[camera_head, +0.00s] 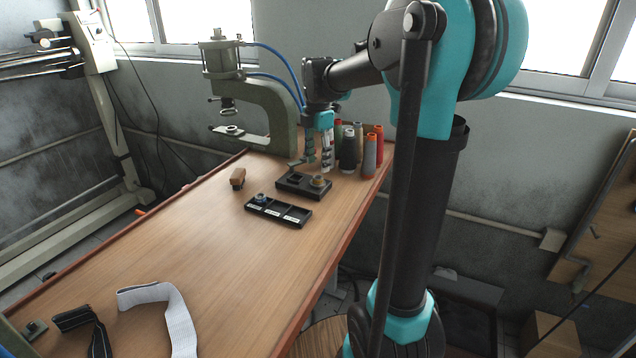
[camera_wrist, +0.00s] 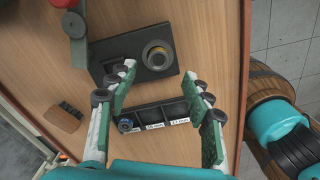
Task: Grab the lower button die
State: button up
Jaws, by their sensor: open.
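A ring-shaped die (camera_head: 318,182) with a brass-coloured rim and dark centre sits on the right part of a black block. In the wrist view it (camera_wrist: 158,56) lies just beyond and between my fingertips, not touched. A smaller blue-grey round die (camera_head: 261,198) sits in the left compartment of a black labelled tray; it also shows in the wrist view (camera_wrist: 125,125). I cannot tell by look which one is the lower button die. My gripper (camera_head: 312,167) is open and empty above the block; its spread fingers (camera_wrist: 160,74) point at the block.
The black block (camera_head: 290,189) has a dark square recess on its left. The tray (camera_head: 295,221) has other compartments that look empty. A green press (camera_head: 270,110) and several thread spools (camera_head: 370,155) stand behind. A brown-handled brush (camera_head: 238,177) lies left.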

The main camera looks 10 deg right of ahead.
aim_at(317, 178)
jog(key=shift+a+f, duration=0.2)
jog(key=shift+f, duration=2.4)
grip_shut()
